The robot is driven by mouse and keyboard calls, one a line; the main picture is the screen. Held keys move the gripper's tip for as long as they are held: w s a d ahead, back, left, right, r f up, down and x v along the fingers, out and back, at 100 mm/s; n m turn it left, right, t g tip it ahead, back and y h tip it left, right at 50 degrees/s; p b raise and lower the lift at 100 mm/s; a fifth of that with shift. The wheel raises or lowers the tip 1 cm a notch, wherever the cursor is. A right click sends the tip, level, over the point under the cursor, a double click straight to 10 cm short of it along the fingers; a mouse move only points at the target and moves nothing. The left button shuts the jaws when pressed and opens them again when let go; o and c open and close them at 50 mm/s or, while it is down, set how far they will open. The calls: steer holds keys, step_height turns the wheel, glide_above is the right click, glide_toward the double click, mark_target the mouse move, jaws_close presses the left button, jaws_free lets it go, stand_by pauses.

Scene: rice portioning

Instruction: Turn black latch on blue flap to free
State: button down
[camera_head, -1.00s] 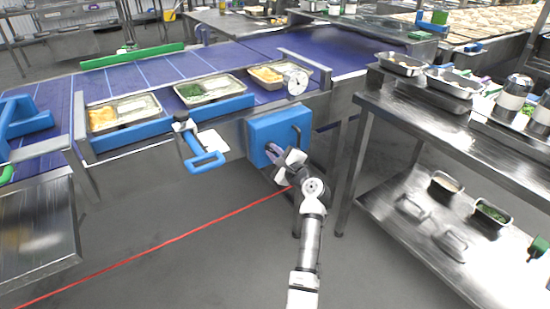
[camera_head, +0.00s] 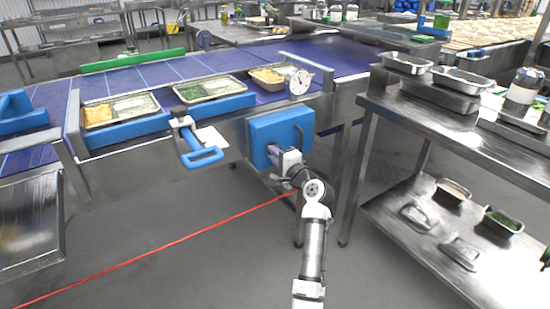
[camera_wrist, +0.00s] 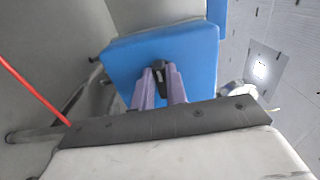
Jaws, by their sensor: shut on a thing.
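The black latch (camera_wrist: 159,68) sits at the front of the flap. My gripper (camera_wrist: 160,82) has its two purple fingers on either side of the latch, shut on it. In the head view my gripper (camera_head: 273,152) reaches the lower left part of the flap, and the latch is hidden there.
A blue-handled bracket (camera_head: 204,157) hangs left of the flap. A steel table (camera_head: 440,128) stands close on the right. Food trays (camera_head: 210,88) sit on the conveyor above. A red line (camera_head: 170,252) crosses the floor.

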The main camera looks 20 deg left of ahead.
stand_by(0.4)
steer(key=c, duration=1.4)
jaws_free()
steer(key=v, duration=1.4)
steer(key=shift+a, duration=0.15)
